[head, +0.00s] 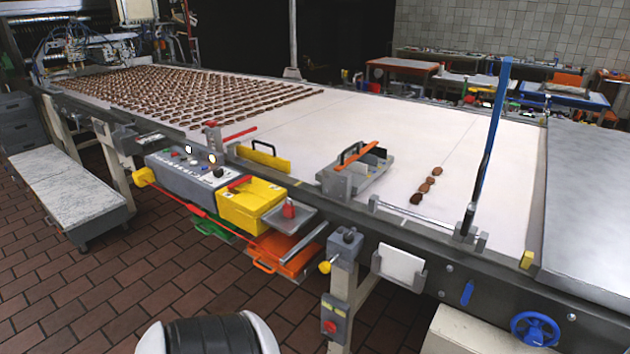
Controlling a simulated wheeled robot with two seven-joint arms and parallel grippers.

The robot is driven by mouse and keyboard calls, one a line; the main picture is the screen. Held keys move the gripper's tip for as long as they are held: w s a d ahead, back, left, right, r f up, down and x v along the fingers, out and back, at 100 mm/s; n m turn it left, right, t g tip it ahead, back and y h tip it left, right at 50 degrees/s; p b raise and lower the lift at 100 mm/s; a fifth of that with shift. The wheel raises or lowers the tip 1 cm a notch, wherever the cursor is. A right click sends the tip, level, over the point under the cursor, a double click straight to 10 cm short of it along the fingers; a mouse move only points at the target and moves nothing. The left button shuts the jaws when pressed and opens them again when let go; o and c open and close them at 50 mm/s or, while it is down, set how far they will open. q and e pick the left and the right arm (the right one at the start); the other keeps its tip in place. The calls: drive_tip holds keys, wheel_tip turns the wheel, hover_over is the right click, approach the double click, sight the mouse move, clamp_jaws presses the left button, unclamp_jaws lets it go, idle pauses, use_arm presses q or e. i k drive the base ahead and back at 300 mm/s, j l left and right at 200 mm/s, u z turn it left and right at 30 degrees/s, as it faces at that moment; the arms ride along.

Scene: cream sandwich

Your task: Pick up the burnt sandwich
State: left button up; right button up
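Several small brown cream sandwiches lie in a short line on the right part of the white conveyor belt (350,117). The nearest sandwich (416,198) looks darker than the others and may be the burnt one. A lighter brown sandwich (436,171) lies at the far end of the line. Many more sandwiches (190,92) lie in rows on the left part of the belt. Neither of my grippers is in view.
A grey tray with an orange bar (355,170) stands on the belt's near edge, left of the line. A tall blue-topped post (487,145) rises to its right. A control box (190,168) and yellow bin (250,205) jut from the front. Tiled floor lies at lower left.

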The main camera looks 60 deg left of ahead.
sight(416, 199)
drive_tip(key=u, duration=1.4)
drive_tip(key=i+j+u, duration=0.15)
drive_tip(key=i+u, duration=0.3)
drive_tip(key=i, duration=0.2)
